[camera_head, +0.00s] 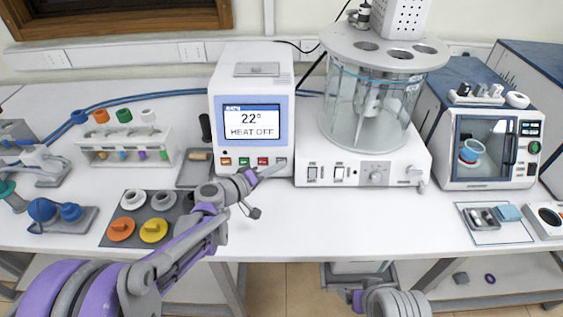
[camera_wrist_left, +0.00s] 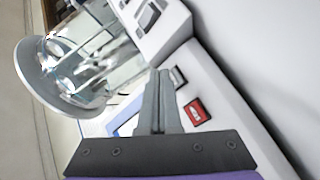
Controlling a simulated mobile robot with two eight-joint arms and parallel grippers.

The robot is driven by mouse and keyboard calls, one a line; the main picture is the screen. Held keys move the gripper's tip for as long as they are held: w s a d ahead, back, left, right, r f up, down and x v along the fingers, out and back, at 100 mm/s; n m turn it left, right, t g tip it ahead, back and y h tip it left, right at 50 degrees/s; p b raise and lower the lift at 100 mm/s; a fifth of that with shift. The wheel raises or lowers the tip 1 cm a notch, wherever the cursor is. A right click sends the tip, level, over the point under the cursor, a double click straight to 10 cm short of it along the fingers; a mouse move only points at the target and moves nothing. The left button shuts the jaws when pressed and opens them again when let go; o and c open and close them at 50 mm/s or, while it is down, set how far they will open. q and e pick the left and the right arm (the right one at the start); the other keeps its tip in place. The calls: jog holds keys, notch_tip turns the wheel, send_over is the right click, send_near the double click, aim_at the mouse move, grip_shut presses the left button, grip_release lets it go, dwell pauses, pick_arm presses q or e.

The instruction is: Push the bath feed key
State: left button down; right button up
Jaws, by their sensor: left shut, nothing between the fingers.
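The white control unit (camera_head: 252,105) has a screen (camera_head: 252,122) reading 22° and HEAT OFF. Below the screen is a row of small keys: orange (camera_head: 226,161), green (camera_head: 244,161), red (camera_head: 263,161) and grey-white (camera_head: 281,161). Their labels are too small to read, so I cannot tell which is the bath feed key. My left gripper (camera_head: 272,170) is shut and empty, its tips in front of the right end of the row. In the left wrist view the shut fingers (camera_wrist_left: 159,85) appear beside the grey-white key (camera_wrist_left: 178,77) and the red key (camera_wrist_left: 196,112). Contact cannot be told.
The glass bath (camera_head: 370,105) stands on a white base to the right; it also shows in the left wrist view (camera_wrist_left: 85,60). A dark mat (camera_head: 150,230) with several caps lies left of my forearm. The table front (camera_head: 330,220) is clear.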

pick_arm(q)
jog(key=shift+w, duration=0.1)
jog(key=shift+w+f, duration=0.15)
jog(key=shift+w, duration=0.15)
jog(key=shift+w+f, duration=0.15)
jog(key=shift+w, duration=0.25)
dwell(0.6)
jog(key=shift+s, duration=0.1)
jog(key=shift+s+r, duration=0.3)
jog(key=shift+s, duration=0.4)
jog(key=s, duration=0.1)
jog(key=s+r, duration=0.1)
jog(key=s, duration=0.1)
jog(key=s+p, duration=0.1)
jog(key=shift+s+r, duration=0.3)
jog(key=shift+r, duration=0.1)
dwell(0.7)
